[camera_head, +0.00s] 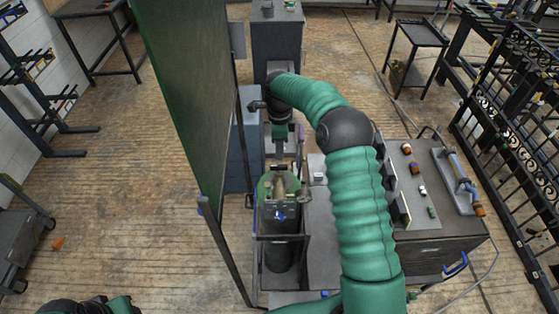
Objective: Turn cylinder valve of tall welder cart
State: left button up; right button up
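My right arm reaches over the cart from the right and bends down. My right gripper (279,148) points downward just beyond the valve in the picture, seemingly apart from it. Its fingers are too small to show whether they are open. Only part of my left arm shows at the bottom left; its gripper is out of view.
A tall green screen (188,90) stands close to the left of the cart. A grey bench (435,245) with small tools stands to the right. Blue-grey cabinets (240,155) stand behind the cart. The wooden floor at left is mostly clear.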

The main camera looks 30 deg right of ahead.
aim_at(279, 166)
notch_tip(279, 166, down, 7)
jog(key=shift+w+a+f+p, duration=0.1)
jog(key=shift+p, duration=1.05)
jog(key=shift+f, duration=0.65)
jog(key=c, duration=0.4)
grip_shut()
